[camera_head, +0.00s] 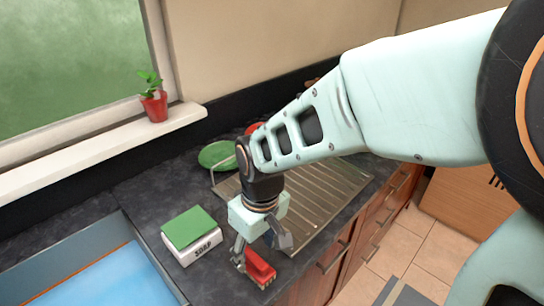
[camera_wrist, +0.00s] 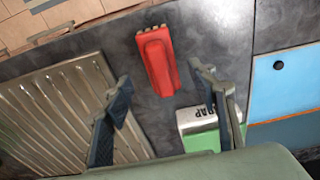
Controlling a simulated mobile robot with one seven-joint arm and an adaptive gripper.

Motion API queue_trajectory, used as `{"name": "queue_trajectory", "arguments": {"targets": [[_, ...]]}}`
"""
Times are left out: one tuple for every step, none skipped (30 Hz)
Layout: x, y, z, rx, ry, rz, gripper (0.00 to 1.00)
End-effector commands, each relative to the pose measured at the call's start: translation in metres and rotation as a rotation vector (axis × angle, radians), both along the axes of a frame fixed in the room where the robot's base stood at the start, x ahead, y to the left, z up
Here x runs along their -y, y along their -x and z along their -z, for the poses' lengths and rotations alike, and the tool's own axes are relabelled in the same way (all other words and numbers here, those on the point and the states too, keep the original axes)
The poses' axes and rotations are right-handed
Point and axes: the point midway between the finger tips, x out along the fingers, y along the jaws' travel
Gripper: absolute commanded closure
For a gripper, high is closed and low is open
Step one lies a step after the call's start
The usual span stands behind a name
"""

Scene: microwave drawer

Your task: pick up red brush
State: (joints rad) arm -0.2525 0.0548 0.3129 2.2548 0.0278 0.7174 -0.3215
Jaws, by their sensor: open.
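The red brush (camera_head: 260,267) lies on the dark countertop near its front edge, just below my gripper (camera_head: 259,252) in the head view. In the wrist view the red brush (camera_wrist: 158,60) lies ahead of the fingertips, between their lines, with its bristle end toward the counter edge. My gripper (camera_wrist: 160,80) is open, with one finger on each side and nothing between them. In the head view the fingers partly overlap the brush; I cannot tell whether they touch it.
A white soap box with a green top (camera_head: 192,240) stands left of the brush, close to one finger. A ribbed metal drainer (camera_head: 325,190) lies behind and right. A blue-filled sink (camera_head: 100,275) is at left. A green plate (camera_head: 216,154) and potted plant (camera_head: 154,103) are farther back.

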Motion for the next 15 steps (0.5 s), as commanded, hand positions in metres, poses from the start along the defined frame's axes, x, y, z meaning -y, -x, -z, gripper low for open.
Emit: {"name": "queue_trajectory", "arguments": {"targets": [[-0.001, 0.000, 0.008, -0.001, 0.000, 0.000, 0.47], [-0.001, 0.000, 0.011, -0.001, 0.000, 0.000, 0.47], [-0.002, 0.000, 0.016, -0.002, 0.001, 0.000, 0.47], [-0.002, 0.000, 0.020, -0.003, 0.000, 0.001, 0.47], [-0.003, 0.000, 0.024, -0.003, 0.000, 0.001, 0.47], [-0.003, 0.000, 0.029, -0.003, 0.000, 0.001, 0.47], [-0.004, -0.001, 0.033, -0.003, 0.000, 0.001, 0.47], [-0.004, -0.001, 0.037, -0.003, 0.000, 0.001, 0.47], [-0.005, -0.001, 0.041, -0.003, 0.000, 0.001, 0.47], [-0.005, -0.002, 0.043, -0.002, 0.001, 0.001, 0.47], [-0.005, -0.002, 0.045, -0.002, 0.001, 0.001, 0.47], [-0.005, -0.002, 0.047, -0.002, 0.001, 0.001, 0.47], [-0.005, -0.002, 0.048, -0.002, 0.001, 0.001, 0.47], [-0.006, -0.002, 0.048, -0.002, 0.001, 0.001, 0.47], [-0.006, -0.002, 0.048, -0.002, 0.001, 0.001, 0.47]]}}
